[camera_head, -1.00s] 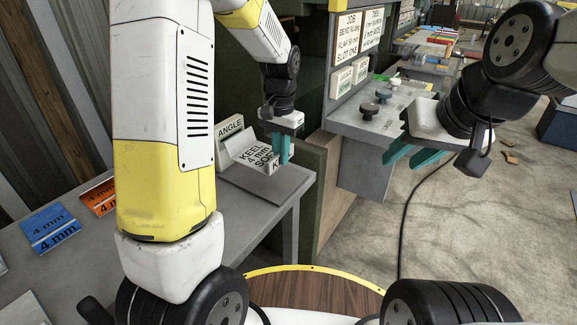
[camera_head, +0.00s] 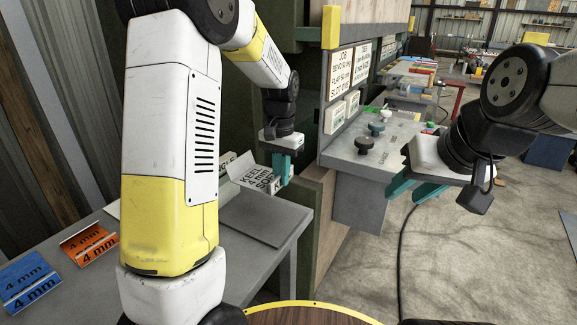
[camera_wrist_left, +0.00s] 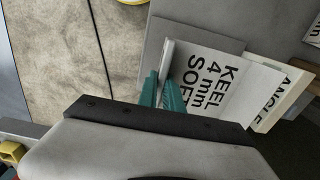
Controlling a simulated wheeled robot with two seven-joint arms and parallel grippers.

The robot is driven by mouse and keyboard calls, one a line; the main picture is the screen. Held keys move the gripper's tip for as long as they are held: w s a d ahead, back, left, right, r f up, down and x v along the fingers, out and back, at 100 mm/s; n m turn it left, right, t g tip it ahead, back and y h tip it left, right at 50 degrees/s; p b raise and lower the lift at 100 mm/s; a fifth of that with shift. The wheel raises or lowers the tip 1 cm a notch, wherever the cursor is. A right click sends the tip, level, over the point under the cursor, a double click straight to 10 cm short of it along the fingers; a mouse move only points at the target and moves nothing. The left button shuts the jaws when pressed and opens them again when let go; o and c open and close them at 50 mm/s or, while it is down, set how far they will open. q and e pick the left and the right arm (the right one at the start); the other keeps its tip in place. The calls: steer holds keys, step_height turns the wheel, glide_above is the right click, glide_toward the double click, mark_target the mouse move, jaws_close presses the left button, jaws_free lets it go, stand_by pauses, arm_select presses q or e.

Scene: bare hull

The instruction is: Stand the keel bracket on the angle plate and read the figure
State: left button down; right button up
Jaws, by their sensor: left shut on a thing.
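The keel bracket (camera_head: 250,178) is a white bent plate lettered "KEEL 4 mm SOFT". My left gripper (camera_head: 284,179) is shut on its upturned edge at the right. In the left wrist view the teal fingers (camera_wrist_left: 162,92) pinch the flange of the bracket (camera_wrist_left: 215,80). The bracket is over the grey plate (camera_head: 262,222) on the bench; I cannot tell whether they touch. A white block lettered "ANGLE" (camera_wrist_left: 284,103) stands behind the bracket, partly hidden. My right gripper (camera_head: 415,190) is open and empty, in front of the machine.
Orange (camera_head: 89,243) and blue (camera_head: 27,281) plates marked "4 mm" lie on the grey bench (camera_head: 160,285) at left. The machine's table with knobs (camera_head: 365,146) and job signs (camera_head: 340,72) stands right of the bracket. A cable runs over the open floor (camera_head: 470,270).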

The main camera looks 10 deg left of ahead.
mark_target(282, 224)
arm_select(q)
steer(key=shift+f, duration=6.95)
steer(key=c, duration=1.4)
jaws_free()
steer(key=shift+c, duration=0.2)
steer(key=shift+o, duration=0.3)
steer(key=o, duration=0.4)
steer(key=shift+o, duration=0.2)
steer(key=shift+r, duration=2.5)
